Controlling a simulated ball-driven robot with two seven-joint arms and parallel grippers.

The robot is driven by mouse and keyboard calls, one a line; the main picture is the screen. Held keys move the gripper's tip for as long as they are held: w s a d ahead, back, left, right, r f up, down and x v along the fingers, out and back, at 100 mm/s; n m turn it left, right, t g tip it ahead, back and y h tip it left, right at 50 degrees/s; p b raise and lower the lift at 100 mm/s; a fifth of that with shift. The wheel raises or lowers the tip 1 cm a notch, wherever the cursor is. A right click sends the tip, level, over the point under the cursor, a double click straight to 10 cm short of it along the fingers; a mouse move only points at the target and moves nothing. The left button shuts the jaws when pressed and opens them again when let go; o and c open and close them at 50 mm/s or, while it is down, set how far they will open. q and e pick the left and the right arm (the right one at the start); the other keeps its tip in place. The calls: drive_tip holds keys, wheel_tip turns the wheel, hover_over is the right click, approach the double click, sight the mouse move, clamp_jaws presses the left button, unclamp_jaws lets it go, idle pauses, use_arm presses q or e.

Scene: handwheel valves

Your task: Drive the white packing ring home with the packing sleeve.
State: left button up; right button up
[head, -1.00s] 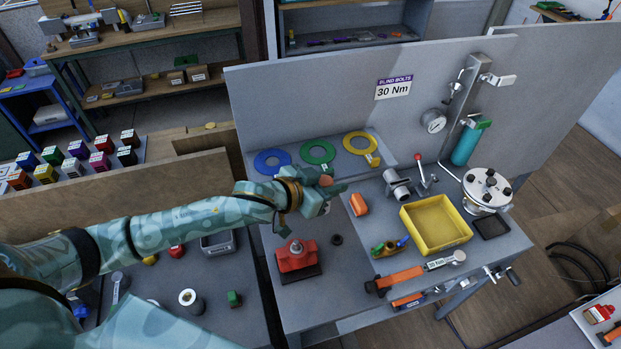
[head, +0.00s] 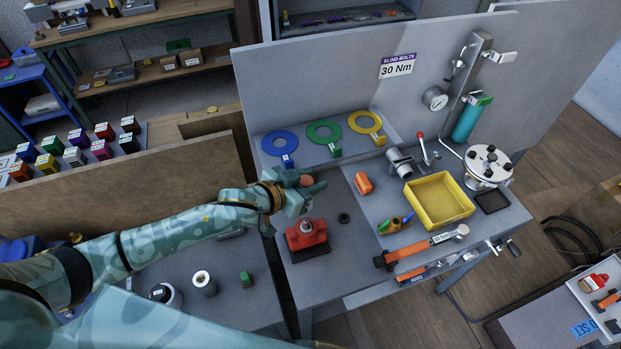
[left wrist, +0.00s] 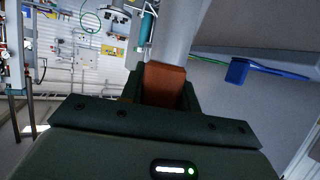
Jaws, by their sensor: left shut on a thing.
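My left gripper (head: 312,188) is at the end of the patterned arm, above and behind the red valve body (head: 307,238) in the picture. It is shut on an orange-brown piece (left wrist: 163,85), seen between its jaws in the left wrist view. A pale grey cylinder (left wrist: 178,35) shows just beyond that piece; I cannot tell whether it belongs to it or is the packing sleeve. I cannot make out the white packing ring. My right gripper is not in view.
A small dark ring (head: 343,218) and an orange block (head: 363,183) lie right of the valve body. A yellow tray (head: 439,203) and an orange-handled tool (head: 420,246) are farther right. Coloured ring plates (head: 324,133) lie behind.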

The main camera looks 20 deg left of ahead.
use_arm(q)
wheel_tip(320, 180, down, 6)
drive_tip(key=b, duration=0.4)
drive_tip(key=shift+r, duration=0.1)
idle(0.5)
drive_tip(key=shift+f+b, duration=1.85)
drive_tip(key=shift+f, duration=1.2)
drive_tip(key=shift+r, duration=0.15)
drive_tip(key=shift+r+p, duration=1.45)
drive_tip(key=shift+p, duration=0.5)
